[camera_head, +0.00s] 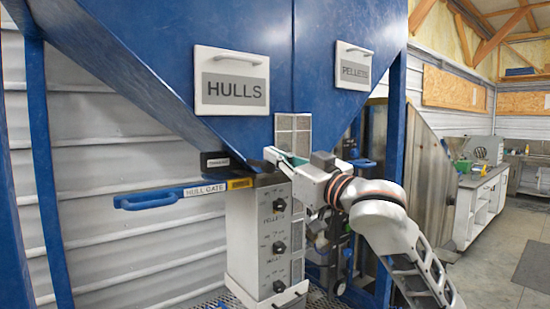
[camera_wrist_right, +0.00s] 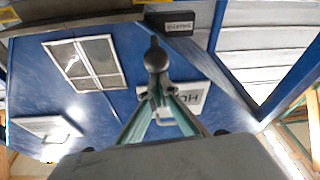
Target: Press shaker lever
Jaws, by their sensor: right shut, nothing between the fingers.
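My right gripper (camera_head: 270,154) reaches in from the right, its fingertips just above the grey control box and under the blue hopper. In the wrist view its teal fingers (camera_wrist_right: 157,95) come together at the tips, shut and empty. A dark ball knob on a short stem (camera_wrist_right: 156,58), which looks like the shaker lever, shows right at the fingertips. I cannot tell whether they touch it. In the head view the lever is not clearly seen; the gripper or the dark bracket may hide it. A small black label plate (camera_head: 216,162) sits left of the fingertips. My left gripper is not in view.
The blue hopper (camera_head: 150,60) slopes above, with HULLS (camera_head: 232,80) and PELLETS (camera_head: 354,68) panels. The blue HULL GATE handle (camera_head: 150,200) sticks out left. The control box (camera_head: 258,240) with black knobs stands below. A workbench (camera_head: 480,190) is at the far right.

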